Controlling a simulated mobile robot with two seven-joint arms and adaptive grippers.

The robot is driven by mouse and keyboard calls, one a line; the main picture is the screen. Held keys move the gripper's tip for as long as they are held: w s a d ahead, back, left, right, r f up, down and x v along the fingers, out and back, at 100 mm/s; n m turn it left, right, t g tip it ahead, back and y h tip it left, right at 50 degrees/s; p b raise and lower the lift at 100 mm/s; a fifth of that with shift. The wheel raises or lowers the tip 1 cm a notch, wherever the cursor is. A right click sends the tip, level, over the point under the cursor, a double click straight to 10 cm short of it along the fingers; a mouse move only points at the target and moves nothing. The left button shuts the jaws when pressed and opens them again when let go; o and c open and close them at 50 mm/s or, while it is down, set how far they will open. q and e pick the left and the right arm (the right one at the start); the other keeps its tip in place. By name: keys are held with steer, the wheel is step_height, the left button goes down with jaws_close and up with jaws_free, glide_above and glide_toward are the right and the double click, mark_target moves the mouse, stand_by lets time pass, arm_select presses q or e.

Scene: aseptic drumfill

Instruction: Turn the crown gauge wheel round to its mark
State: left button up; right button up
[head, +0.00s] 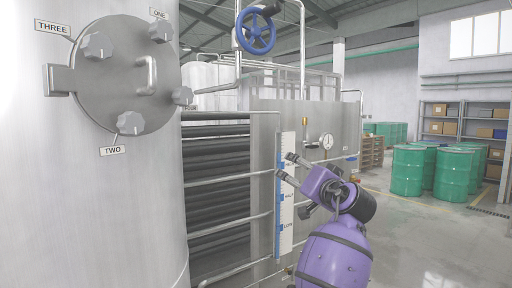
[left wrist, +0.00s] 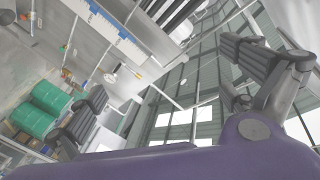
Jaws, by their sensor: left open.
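A blue handwheel (head: 256,32), which I take to be the crown gauge wheel, stands upright on a pipe at the top of the head view. A dark part sits at its upper right. I cannot make out a mark on it. My left gripper (head: 286,166) is well below and a little right of the wheel, in front of the white scale board. Its fingers are apart and empty, pointing left. In the left wrist view the open fingers (left wrist: 165,86) are spread wide with nothing between them; I cannot find the wheel there. My right gripper is not in view.
A large steel vessel (head: 130,220) with a round hatch and labelled knobs stands at the left. The scale board (head: 285,225), a dial gauge (head: 327,141) and horizontal pipes are close to my left gripper. Green drums (head: 453,172) and shelves stand farther right, with clear floor before them.

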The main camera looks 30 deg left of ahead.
arm_select(q)
steer(key=s+r+n+g+y, duration=0.1)
steer(key=s+r+n, duration=0.15)
steer(key=r, duration=0.75)
steer(key=s+r+n+g+y, duration=0.1)
steer(key=s+r, duration=0.2)
steer(key=r, duration=0.6)
steer(key=n+g+y+p, duration=0.1)
steer(key=n+g+y, duration=0.15)
steer(key=n, duration=0.25)
glide_toward(259, 33)
steer(key=a, duration=0.3)
steer(key=shift+h, duration=0.45)
steer(key=x, duration=0.4)
steer(key=p+x, duration=0.1)
steer(key=x, duration=0.2)
steer(key=shift+w+r, duration=0.4)
steer(key=shift+w, duration=0.1)
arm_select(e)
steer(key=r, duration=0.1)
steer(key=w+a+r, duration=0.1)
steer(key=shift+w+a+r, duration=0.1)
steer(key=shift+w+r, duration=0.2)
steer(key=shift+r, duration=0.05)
arm_select(q)
steer(key=shift+c, duration=0.4)
